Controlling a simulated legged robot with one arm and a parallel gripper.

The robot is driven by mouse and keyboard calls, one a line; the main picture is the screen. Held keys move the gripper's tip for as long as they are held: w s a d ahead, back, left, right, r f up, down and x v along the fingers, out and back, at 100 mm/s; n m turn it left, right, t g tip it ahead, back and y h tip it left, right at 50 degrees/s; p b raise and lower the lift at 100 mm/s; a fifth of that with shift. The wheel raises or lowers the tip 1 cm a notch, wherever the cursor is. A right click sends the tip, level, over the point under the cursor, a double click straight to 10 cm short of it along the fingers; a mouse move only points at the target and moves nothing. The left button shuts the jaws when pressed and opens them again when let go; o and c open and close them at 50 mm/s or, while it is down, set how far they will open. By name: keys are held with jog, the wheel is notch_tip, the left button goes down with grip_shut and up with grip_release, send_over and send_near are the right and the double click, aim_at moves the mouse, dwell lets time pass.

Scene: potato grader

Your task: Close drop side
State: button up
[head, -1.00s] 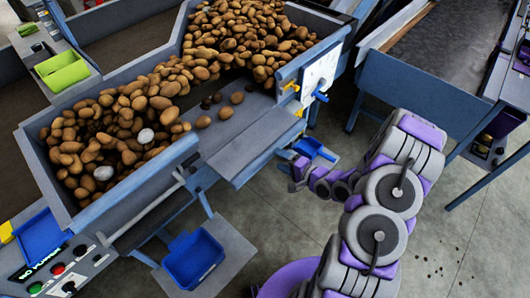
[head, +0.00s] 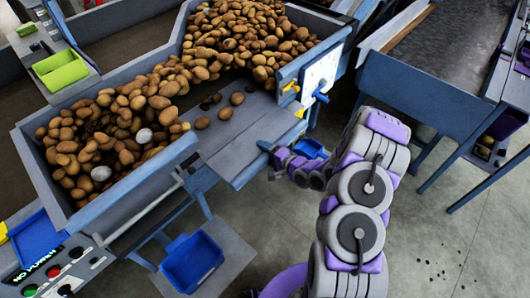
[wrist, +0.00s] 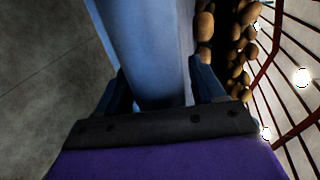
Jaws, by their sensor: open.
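The drop side (head: 250,148) is a grey-blue panel folded down and lying out flat in the gap in the hopper's front wall. My gripper (head: 268,148) is at the panel's outer edge, towards its right end. In the wrist view, my gripper (wrist: 160,90) is open, with one dark blue finger on each side of a blue bar-like edge (wrist: 150,50), which looks to be the drop side's. I cannot tell whether the fingers touch it. Potatoes show beyond the right finger.
The hopper (head: 150,190) is heaped with potatoes (head: 110,130), a few loose by the gap. A white plate with a blue handle (head: 320,97) stands right of the gap. A conveyor table (head: 425,100) stands right; floor at lower right is mostly clear.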

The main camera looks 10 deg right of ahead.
jog(key=shift+d, duration=0.15)
jog(key=shift+d, duration=0.2)
jog(key=c, duration=0.3)
jog(key=shift+s+a, duration=0.1)
jog(key=shift+a, duration=0.1)
grip_shut()
